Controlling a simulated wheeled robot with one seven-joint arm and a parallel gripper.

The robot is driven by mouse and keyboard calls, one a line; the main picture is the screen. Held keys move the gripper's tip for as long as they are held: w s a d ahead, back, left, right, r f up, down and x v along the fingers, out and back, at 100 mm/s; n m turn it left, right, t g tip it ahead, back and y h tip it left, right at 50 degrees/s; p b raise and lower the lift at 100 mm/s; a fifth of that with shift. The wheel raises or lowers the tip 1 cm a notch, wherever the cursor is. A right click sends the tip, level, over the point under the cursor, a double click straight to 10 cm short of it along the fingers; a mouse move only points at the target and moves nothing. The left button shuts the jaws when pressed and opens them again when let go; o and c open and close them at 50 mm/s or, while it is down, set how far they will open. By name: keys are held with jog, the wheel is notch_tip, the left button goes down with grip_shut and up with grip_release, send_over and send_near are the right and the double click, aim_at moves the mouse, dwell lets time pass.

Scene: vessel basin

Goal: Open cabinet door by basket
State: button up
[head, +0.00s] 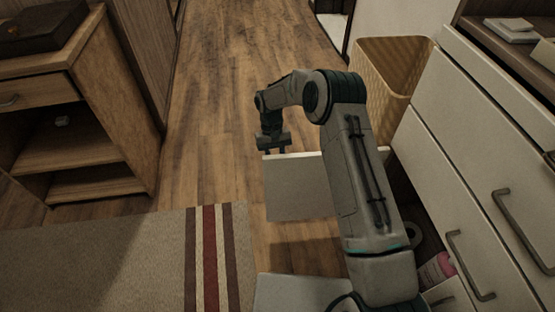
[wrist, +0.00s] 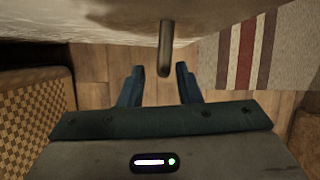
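The white cabinet door (head: 296,188) stands swung out from the cabinet into the floor space, with a dark interior showing behind my arm. My gripper (head: 274,150) is at the door's far top edge, on the basket side. In the wrist view the door's face (wrist: 95,18) is at the top, with a metal handle (wrist: 165,50). My gripper's two fingers (wrist: 159,86) are apart, one to each side of the handle's line; I cannot tell whether they touch it. The woven basket (head: 394,60) stands beyond the door against the cabinet's end.
A white drawer front (head: 480,110) with metal handles is at the right. A pink bottle (head: 437,270) shows low in the cabinet. Another white panel (head: 295,292) juts out at the bottom. A wooden shelf unit (head: 90,150) and striped rug (head: 120,250) lie left; the wood floor between is clear.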

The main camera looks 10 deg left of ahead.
jog(key=p+v, duration=0.4)
jog(key=v, duration=0.9)
jog(key=shift+w+r, duration=0.2)
jog(key=shift+r, duration=0.15)
jog(key=shift+d, duration=0.1)
jog(key=s+d+r+t+p, duration=0.1)
jog(key=s+d+r+p, duration=0.3)
jog(key=r, duration=0.8)
jog(key=s+d+r+m+t+p, duration=0.1)
jog(key=s+d+r+p, duration=0.35)
jog(key=r, duration=0.65)
jog(key=s+d+r+t+p, duration=0.2)
jog(key=d+r+p, duration=0.35)
jog(key=r, duration=0.65)
jog(key=s+d+r+m+t+p, duration=0.1)
jog(key=s+d+r+p, duration=0.2)
jog(key=s, duration=0.4)
jog(key=s+d+r+m+t+y+p, duration=0.1)
jog(key=s+d+r+p, duration=0.2)
jog(key=s+r+p, duration=0.2)
jog(key=s+d+r+m+t+p, duration=0.1)
jog(key=s+d+r+p, duration=0.2)
jog(key=s, duration=0.6)
notch_tip(320, 180, up, 3)
jog(key=shift+s+d+f+y+p, duration=0.1)
jog(key=shift+s+d+y+p, duration=0.2)
jog(key=shift+p, duration=0.8)
